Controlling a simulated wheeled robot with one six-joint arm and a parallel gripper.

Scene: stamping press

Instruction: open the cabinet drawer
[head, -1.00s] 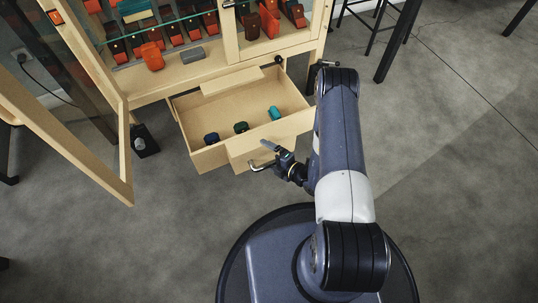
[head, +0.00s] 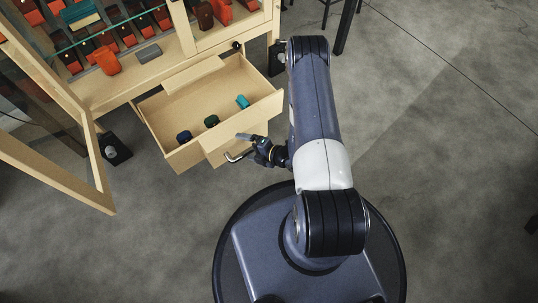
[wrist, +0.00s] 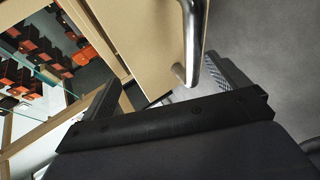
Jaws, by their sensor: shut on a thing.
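The wooden cabinet drawer (head: 252,113) is pulled out well beyond the cabinet body, with its inside visible. A dark blue, a dark green and a teal small object lie in it near the front. The metal bar handle (head: 236,157) is on the drawer's front face. My gripper (head: 246,147) is at the front face, shut on this handle. In the wrist view the curved metal handle (wrist: 191,45) shows between my two dark fingers, nearer the right one. The exact finger contact is hard to see.
The display cabinet (head: 158,80) stands behind the drawer, with orange and dark items on its shelves. A framed glass door (head: 60,165) stands open at the left. Dark stool legs (head: 345,28) are at the top.

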